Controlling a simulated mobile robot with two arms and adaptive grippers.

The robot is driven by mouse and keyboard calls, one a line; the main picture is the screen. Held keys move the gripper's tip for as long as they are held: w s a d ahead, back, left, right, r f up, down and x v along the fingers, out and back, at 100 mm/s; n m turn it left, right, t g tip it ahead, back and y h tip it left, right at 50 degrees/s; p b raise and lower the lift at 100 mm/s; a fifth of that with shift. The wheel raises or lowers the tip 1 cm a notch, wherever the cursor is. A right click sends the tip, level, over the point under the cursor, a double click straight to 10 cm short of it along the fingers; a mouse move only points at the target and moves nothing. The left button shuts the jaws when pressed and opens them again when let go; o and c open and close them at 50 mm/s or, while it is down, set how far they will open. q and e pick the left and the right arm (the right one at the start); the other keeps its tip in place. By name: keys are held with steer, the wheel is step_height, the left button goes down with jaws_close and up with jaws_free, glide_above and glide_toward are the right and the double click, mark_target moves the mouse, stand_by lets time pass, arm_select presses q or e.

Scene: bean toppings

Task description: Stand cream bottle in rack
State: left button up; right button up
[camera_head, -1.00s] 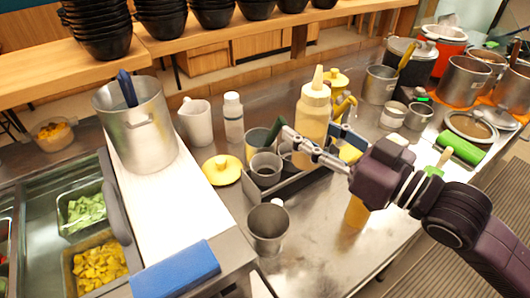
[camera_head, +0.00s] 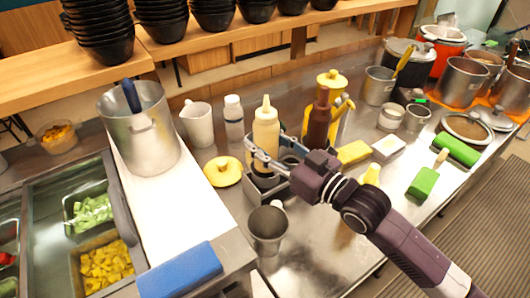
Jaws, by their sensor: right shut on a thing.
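The cream bottle (camera_head: 265,130), pale with a pointed nozzle, stands upright at the left part of the grey rack (camera_head: 252,191). Its lower part is hidden by my gripper and the rack, so I cannot tell whether its base rests on the rack floor. My right gripper (camera_head: 262,156) is shut on the cream bottle, reaching over the rack from the right. My left gripper is not in view.
A dark brown bottle (camera_head: 318,118) stands right behind my right gripper. A metal cup (camera_head: 268,227) is in front of the rack, a yellow lid (camera_head: 223,171) left of it. A white bottle (camera_head: 233,118) and white mug (camera_head: 197,124) stand behind.

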steer(key=shift+f, duration=1.95)
steer(key=shift+f, duration=0.1)
steer(key=shift+o, duration=1.3)
steer(key=shift+f, duration=0.1)
steer(key=shift+o, duration=0.6)
steer(key=shift+s, duration=0.1)
steer(key=b+v, duration=0.2)
steer(key=v, duration=0.9)
steer(key=shift+s+d+r, duration=0.25)
steer(key=shift+d, duration=0.05)
